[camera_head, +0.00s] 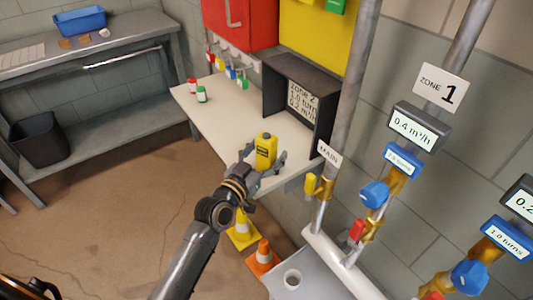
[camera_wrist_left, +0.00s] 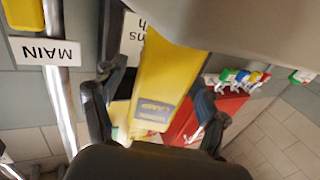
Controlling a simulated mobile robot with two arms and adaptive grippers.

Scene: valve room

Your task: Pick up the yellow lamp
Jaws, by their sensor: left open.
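The yellow lamp (camera_head: 265,150) stands upright near the front edge of the white shelf (camera_head: 225,125). It has a dark cap and a dark label. My left gripper (camera_head: 262,160) is open, with one finger on each side of the lamp's lower part. In the left wrist view the lamp (camera_wrist_left: 165,75) appears upside down between the two spread fingers (camera_wrist_left: 158,85). A gap shows beside the fingers there; whether either touches the lamp is hard to tell. My right gripper is in neither view.
A black open box (camera_head: 297,97) stands on the shelf behind the lamp. The MAIN pipe (camera_head: 341,90) and valves rise at the right. Cones (camera_head: 262,257) and a grey surface are below.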

